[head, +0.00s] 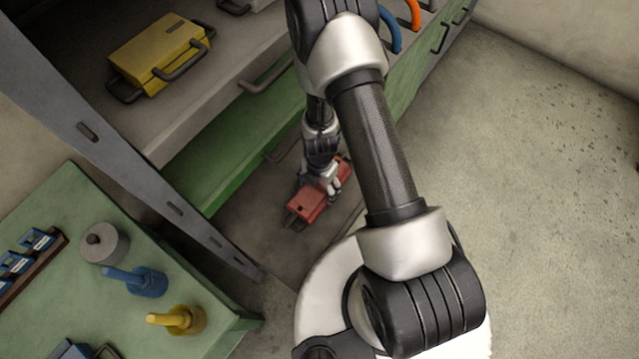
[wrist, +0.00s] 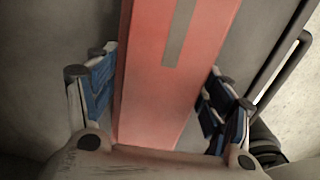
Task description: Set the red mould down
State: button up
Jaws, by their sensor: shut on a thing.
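The red mould (head: 306,205) is a red block with dark handles at its ends, low down by the green shelf unit in the head view. My gripper (head: 327,181) is over its middle, shut on it. In the wrist view the red mould (wrist: 170,75) runs between the two blue-padded fingers of my gripper (wrist: 160,100), with a grey strip along its top. The fingers hide part of its sides. I cannot tell whether its underside touches the grey surface (head: 255,220) below.
A yellow mould (head: 158,55) lies on the grey shelf above, left of my arm. A green table (head: 75,215) at the lower left bears a grey cylinder (head: 104,243) and blue (head: 147,281) and yellow (head: 184,319) handled tools. A grey upright (head: 130,170) stands between. Open floor (head: 540,200) lies right.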

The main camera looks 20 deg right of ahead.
jog(key=shift+w+r, duration=0.1)
dwell(0.3)
jog(key=o, duration=2.1)
jog(key=shift+f, duration=0.2)
notch_tip(320, 180, up, 8)
jog(key=p, duration=0.4)
jog(key=shift+f, duration=0.1)
jog(key=shift+s, duration=0.2)
